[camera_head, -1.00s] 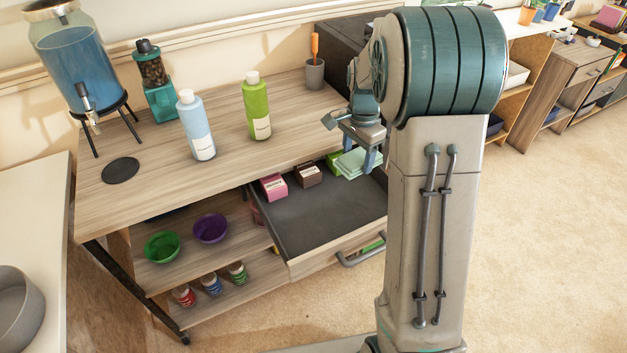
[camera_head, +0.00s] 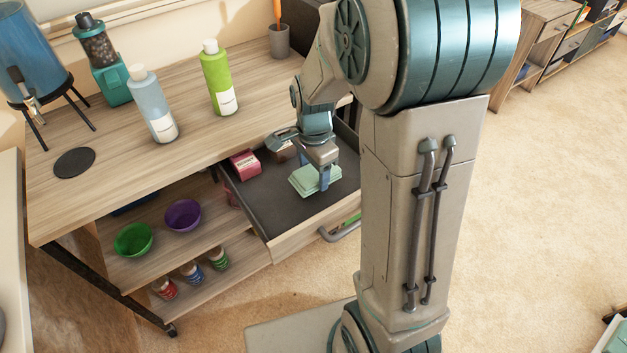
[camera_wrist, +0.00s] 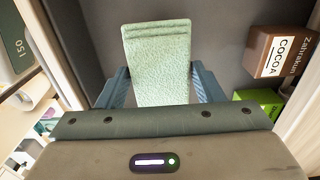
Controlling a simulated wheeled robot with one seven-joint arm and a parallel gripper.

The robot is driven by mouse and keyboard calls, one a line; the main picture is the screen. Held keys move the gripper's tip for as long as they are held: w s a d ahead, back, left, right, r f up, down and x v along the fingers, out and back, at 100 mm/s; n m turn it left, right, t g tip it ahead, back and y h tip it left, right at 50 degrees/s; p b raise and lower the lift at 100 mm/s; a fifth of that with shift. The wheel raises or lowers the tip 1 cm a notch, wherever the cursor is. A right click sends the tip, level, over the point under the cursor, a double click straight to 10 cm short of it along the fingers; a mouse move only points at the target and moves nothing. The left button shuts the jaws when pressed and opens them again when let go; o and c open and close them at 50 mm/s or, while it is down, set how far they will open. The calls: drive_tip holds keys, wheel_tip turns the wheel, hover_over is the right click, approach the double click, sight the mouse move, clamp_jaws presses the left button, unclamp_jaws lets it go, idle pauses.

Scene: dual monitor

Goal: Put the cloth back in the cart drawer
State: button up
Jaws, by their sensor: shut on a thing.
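The folded pale green cloth (camera_head: 308,180) is at the open cart drawer (camera_head: 270,205), over the right part of its dark floor. My gripper (camera_head: 324,178) is shut on the cloth from above. In the wrist view the cloth (camera_wrist: 158,62) sits between my two blue-grey fingers (camera_wrist: 160,88). The drawer's dark floor (camera_wrist: 225,40) shows behind it. I cannot tell whether the cloth touches the drawer floor.
In the drawer are a pink box (camera_head: 244,163) and a brown cocoa box (camera_wrist: 278,52), with a green box (camera_wrist: 262,102) near it. Bottles (camera_head: 218,78) stand on the cart top (camera_head: 200,125). Bowls (camera_head: 183,215) sit on the shelf below. The drawer's front area is clear.

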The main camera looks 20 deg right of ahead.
sight(314, 181)
drive_tip(key=shift+f+b, duration=0.4)
drive_tip(key=shift+f, duration=1.55)
drive_tip(key=shift+f, duration=0.25)
drive_tip(key=o, duration=0.9)
drive_tip(key=shift+r, duration=0.1)
